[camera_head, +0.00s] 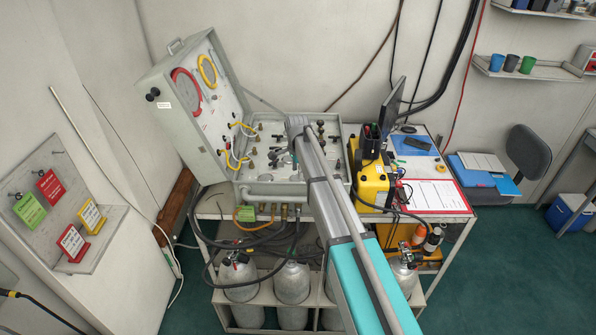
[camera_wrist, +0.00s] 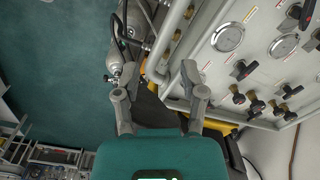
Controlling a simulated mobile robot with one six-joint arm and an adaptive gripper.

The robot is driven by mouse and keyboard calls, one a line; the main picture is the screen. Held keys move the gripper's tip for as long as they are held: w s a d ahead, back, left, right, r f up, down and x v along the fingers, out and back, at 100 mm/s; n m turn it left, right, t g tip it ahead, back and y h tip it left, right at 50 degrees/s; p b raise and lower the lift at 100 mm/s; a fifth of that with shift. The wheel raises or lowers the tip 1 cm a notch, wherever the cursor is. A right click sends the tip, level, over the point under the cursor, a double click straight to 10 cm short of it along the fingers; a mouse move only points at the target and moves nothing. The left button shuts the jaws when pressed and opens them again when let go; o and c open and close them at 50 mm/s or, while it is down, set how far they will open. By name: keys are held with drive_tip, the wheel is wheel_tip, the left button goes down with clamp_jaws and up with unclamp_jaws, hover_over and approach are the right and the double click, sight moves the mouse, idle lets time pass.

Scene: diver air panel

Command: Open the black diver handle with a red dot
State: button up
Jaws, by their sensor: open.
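The diver air panel (camera_head: 262,170) is an open grey case on a bench in the head view. Several black handles show on its face in the wrist view, among them one near a gauge (camera_wrist: 242,69) and a group at the lower right, including this handle (camera_wrist: 237,96). Small red marks show near some handles, but I cannot tell which handle bears the red dot. My gripper (camera_wrist: 158,75) is open and empty, left of the panel face in the wrist view and apart from the handles. In the head view my arm hides part of the panel and the fingertips.
A yellow case (camera_head: 371,185) and a monitor (camera_head: 392,105) stand close on the right. Gas cylinders (camera_head: 292,283) stand below. A grey pipe (camera_wrist: 190,80) runs beside the right finger in the wrist view.

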drive_tip(key=s+d+f+n+b, duration=0.4)
drive_tip(key=s+d+f+b, duration=0.1)
drive_tip(key=s, duration=0.5)
drive_tip(key=s+d+f+n+b, duration=0.4)
drive_tip(key=s+d+f+b, duration=0.1)
drive_tip(key=s, duration=0.6)
drive_tip(key=s+d+f+n+b, duration=0.5)
drive_tip(key=s+d, duration=0.1)
drive_tip(key=s, duration=0.4)
drive_tip(key=shift+s+d+f, duration=0.25)
drive_tip(key=shift+d, duration=0.05)
drive_tip(key=shift+s, duration=0.1)
